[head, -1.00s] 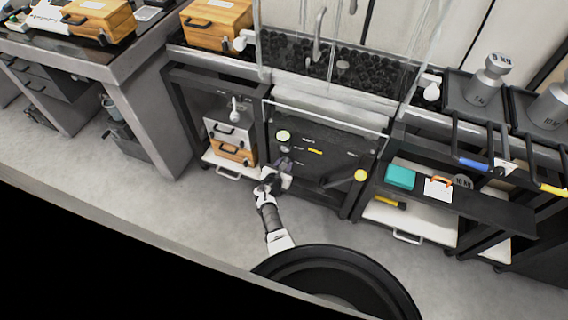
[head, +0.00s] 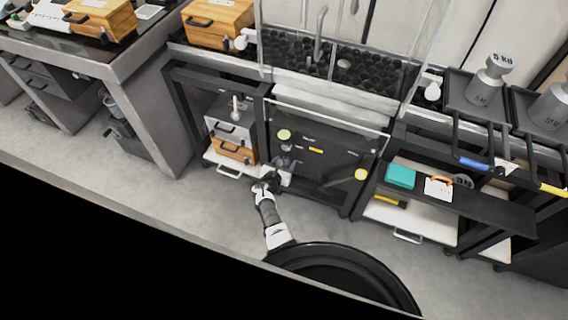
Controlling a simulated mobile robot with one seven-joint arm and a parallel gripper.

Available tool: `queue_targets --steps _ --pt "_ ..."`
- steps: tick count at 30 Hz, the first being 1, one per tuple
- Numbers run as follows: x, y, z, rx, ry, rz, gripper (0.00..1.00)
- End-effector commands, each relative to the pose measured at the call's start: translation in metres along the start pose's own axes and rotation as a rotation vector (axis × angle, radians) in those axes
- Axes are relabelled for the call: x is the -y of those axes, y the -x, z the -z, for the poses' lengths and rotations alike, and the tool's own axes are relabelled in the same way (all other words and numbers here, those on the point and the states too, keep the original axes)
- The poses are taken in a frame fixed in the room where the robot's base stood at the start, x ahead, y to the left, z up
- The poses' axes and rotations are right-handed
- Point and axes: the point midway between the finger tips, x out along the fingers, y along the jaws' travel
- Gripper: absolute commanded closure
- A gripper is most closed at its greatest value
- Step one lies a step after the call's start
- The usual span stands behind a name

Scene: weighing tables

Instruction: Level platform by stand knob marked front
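The stand has a dark front panel (head: 325,153) below a platform with a black, pitted top (head: 375,72). A pale yellow round knob (head: 284,135) sits at the panel's upper left. A second yellow knob (head: 361,174) sits at its lower right. A small grey knob (head: 286,147) is just under the first. Labels on the panel are too small to read, so I cannot tell which knob is marked front. My gripper (head: 284,163) is at the panel's left side, just below the grey knob. Its fingers are small and dark, and contact is unclear.
A wooden drawer box (head: 234,150) stands on a low shelf left of the panel. A teal box (head: 400,176) lies on the dark shelf to the right. Weights (head: 487,82) stand on trays at upper right. Open grey floor (head: 170,205) lies in front.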

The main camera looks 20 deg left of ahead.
Motion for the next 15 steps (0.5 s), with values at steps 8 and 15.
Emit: queue_targets --steps 8,15 --pt "0.0 0.003 0.001 -0.001 0.0 0.0 0.46" --pt "0.001 0.034 -0.002 -0.003 -0.001 0.0 0.46"
